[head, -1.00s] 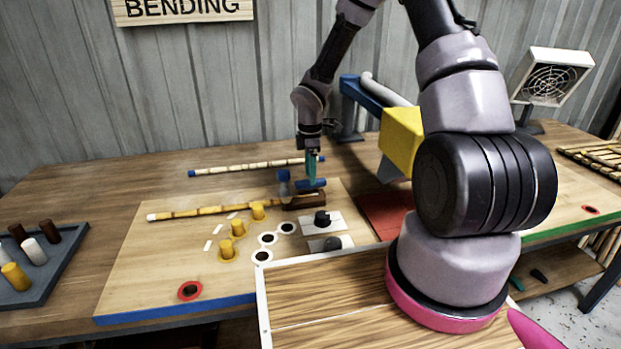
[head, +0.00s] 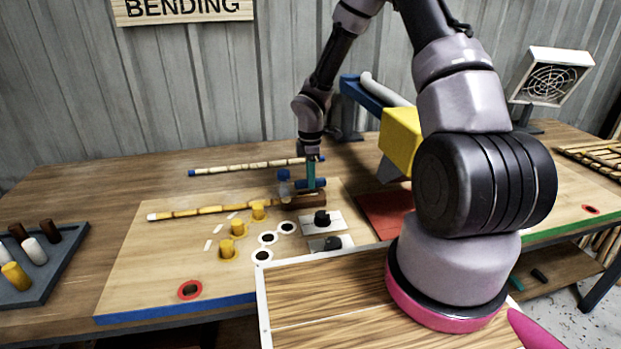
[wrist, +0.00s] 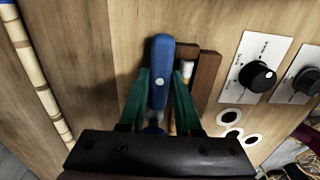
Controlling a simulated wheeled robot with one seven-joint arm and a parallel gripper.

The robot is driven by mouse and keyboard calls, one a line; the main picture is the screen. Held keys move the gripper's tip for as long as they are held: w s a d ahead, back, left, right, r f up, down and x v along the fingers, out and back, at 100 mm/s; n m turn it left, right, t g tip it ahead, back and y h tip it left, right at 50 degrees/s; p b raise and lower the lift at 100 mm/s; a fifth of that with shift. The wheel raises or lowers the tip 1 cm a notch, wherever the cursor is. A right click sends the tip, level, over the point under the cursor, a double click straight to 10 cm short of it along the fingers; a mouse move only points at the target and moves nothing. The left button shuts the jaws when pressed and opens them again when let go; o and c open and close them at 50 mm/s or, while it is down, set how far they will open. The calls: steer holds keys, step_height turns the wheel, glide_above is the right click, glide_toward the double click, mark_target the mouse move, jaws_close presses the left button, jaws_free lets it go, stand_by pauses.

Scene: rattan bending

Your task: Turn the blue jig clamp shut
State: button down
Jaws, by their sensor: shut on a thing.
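In the wrist view the handle (wrist: 163,62) runs lengthwise between my green fingers. My gripper (head: 311,175) points down and is shut on the handle; in the wrist view its fingers (wrist: 161,88) flank both sides. A rattan pole (head: 190,211) with a white left tip lies along the board, its right end at the brown jig blocks (head: 318,200). The clamp's lower part is mostly hidden.
Yellow pegs (head: 238,229) and white-ringed holes (head: 267,238) stand left of two black knobs (head: 322,217). A second pole (head: 240,168) lies behind. A yellow box-shaped machine (head: 401,130) and a red pad (head: 388,215) are to the right. A peg tray (head: 60,270) is at far left.

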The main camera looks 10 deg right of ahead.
steer(key=m, duration=0.4)
steer(key=shift+m, duration=0.4)
steer(key=m, duration=0.4)
steer(key=shift+m, duration=0.3)
steer(key=m, duration=0.4)
steer(key=shift+m, duration=2.1)
steer(key=c, duration=0.6)
jaws_free()
